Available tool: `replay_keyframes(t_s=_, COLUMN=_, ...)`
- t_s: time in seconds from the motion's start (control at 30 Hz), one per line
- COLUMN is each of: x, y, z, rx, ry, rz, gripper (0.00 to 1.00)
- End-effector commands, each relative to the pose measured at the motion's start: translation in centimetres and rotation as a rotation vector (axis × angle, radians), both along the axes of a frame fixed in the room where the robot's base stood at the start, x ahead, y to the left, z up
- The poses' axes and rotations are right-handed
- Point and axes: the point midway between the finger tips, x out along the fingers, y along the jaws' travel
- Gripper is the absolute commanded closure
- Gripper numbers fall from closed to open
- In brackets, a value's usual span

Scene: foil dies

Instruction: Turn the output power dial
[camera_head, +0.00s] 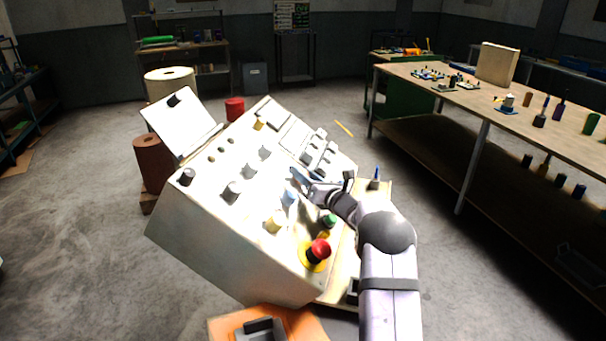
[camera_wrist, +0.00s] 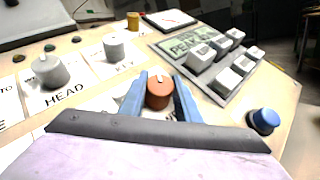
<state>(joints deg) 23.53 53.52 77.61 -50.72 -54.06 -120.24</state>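A reddish-brown dial (camera_wrist: 158,94) with a pale pointer mark stands on the sloped panel of the cream console (camera_head: 200,240). In the wrist view it sits between the two blue fingers of my gripper (camera_wrist: 160,88). A finger is on each side of it, and a narrow gap seems to show at the right finger. The fingers are apart, and I cannot tell if either touches the dial. I cannot read a label for this dial. In the head view my gripper (camera_head: 300,184) is low over the panel, and the dial is not clear there.
Grey knobs, one above the word HEAD (camera_wrist: 46,72) and another (camera_wrist: 115,47), stand left of the dial. Several white push buttons (camera_wrist: 220,62) lie to its right, with a blue-capped part (camera_wrist: 265,121) nearer. A red mushroom button (camera_head: 319,250) stands at the console's near corner.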

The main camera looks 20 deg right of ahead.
Motion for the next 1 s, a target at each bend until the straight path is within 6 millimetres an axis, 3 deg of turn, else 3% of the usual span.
replay_keyframes(t_s=0.1, x=-0.01, y=0.0, z=0.02, rx=0.0, ry=0.0, rz=0.0, gripper=0.92)
replay_keyframes(t_s=0.37, x=0.1, y=0.11, z=-0.17, rx=0.013, ry=0.018, rz=-0.037, gripper=0.92)
replay_keyframes(t_s=1.0, x=0.05, y=-0.03, z=0.11, rx=0.126, ry=0.174, rz=-0.316, gripper=0.92)
